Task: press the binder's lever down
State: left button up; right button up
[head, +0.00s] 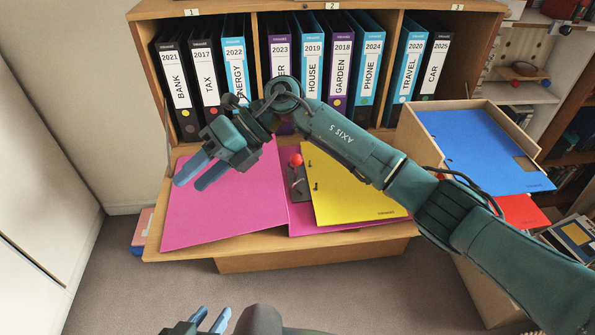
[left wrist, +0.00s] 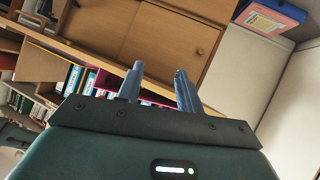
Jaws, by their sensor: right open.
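A pink binder (head: 225,205) lies open on the fold-down desk board. Its dark lever mechanism (head: 298,186) shows near the middle, with a red lever knob (head: 296,159) at its far end. A yellow sheet (head: 345,195) lies over the binder's right side, partly hidden by my right arm. My right gripper (head: 202,176) is open and empty above the left cover, left of the knob and apart from it. My left gripper (head: 210,319) is low in front of the desk; its fingers stand apart and empty in the left wrist view (left wrist: 158,90).
Upright binders (head: 312,65) fill the numbered shelf compartments behind. A wooden box (head: 520,132) with a blue folder (head: 480,150) on it stands right, near a red folder (head: 522,211).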

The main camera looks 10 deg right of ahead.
jog(key=w+d+t+h+b, duration=0.2)
jog(key=w+d+h, duration=0.4)
jog(key=d, duration=0.1)
jog(key=m+t+h+b, duration=0.1)
jog(key=t+h, duration=0.2)
jog(key=h, duration=0.3)
send_near(297, 155)
jog(key=f, duration=0.7)
jog(key=w+d+f, duration=0.1)
jog(key=f, duration=0.3)
jog(key=shift+f, duration=0.2)
grip_shut()
